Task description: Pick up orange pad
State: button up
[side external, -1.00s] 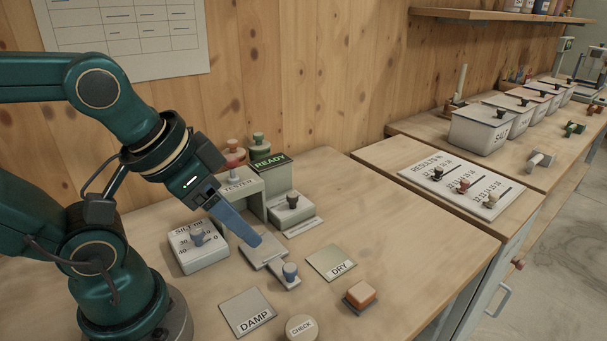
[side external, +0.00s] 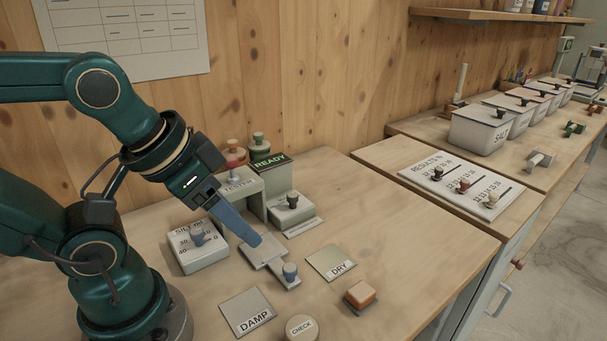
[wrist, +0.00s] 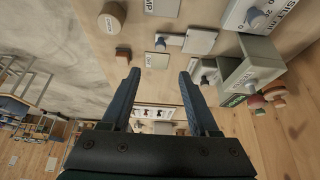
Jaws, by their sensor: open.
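The orange pad (side external: 361,291) is a small block on a dark base, lying on the bench at the front right of the DRY plate (side external: 333,263) in the side view. In the wrist view the pad (wrist: 123,52) shows as a small brownish block beyond and left of the fingertips. My gripper (side external: 252,240) is above the grey tray with a blue knob (side external: 290,271), behind and left of the pad. In the wrist view its two blue fingers (wrist: 160,74) are apart with nothing between them. In the side view one finger hides the other.
The DAMP plate (side external: 248,313) and round CHECK piece (side external: 301,328) lie at the front. The silt box (side external: 198,248), tester (side external: 240,188) and READY stand (side external: 291,205) are close to my gripper. The RESULTS panel (side external: 458,184) is farther right. Bare bench lies right of the DRY plate.

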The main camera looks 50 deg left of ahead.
jog(key=shift+o, duration=1.3)
jog(key=w+r+n, duration=0.1)
jog(key=w+r, duration=0.3)
jog(key=g, duration=0.5)
send_over(362, 290)
jog(key=shift+m, duration=0.4)
notch_tip(362, 290, down, 13)
jog(key=shift+w+f, duration=0.1)
jog(key=shift+f, duration=0.05)
jog(key=shift+f+g, duration=0.3)
jog(key=shift+f, duration=2.5)
